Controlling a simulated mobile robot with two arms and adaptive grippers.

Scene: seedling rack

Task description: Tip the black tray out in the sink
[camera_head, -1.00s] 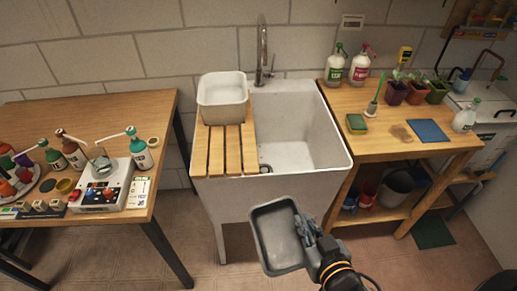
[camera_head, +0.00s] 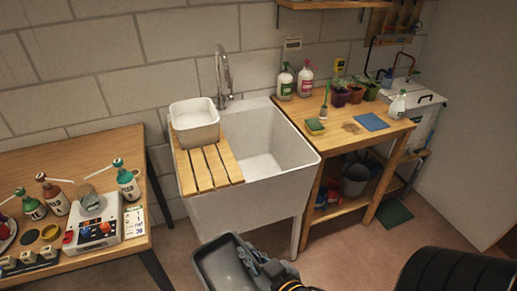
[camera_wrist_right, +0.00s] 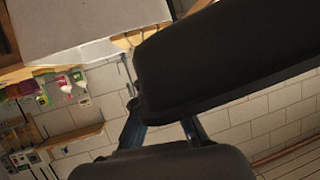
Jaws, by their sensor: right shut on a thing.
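My right gripper (camera_head: 262,268) is shut on the black tray (camera_head: 222,268) at the bottom of the head view. The tray is dark grey with a raised rim and is held in front of the sink, lower than its front edge. I cannot tell whether anything lies in it. In the right wrist view, dark shapes fill much of the picture, and the sink (camera_wrist_right: 85,25) shows at the top. The white sink (camera_head: 300,158) has an open basin to the right of a slatted wooden board. My left gripper is not in view.
A white tub (camera_head: 195,125) stands on the slatted board (camera_head: 208,166) at the sink's left. The tap (camera_head: 222,72) rises at the back. A table (camera_head: 60,272) with bottles and a device is at left. A bench (camera_head: 345,140) with sprays and pots is at right.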

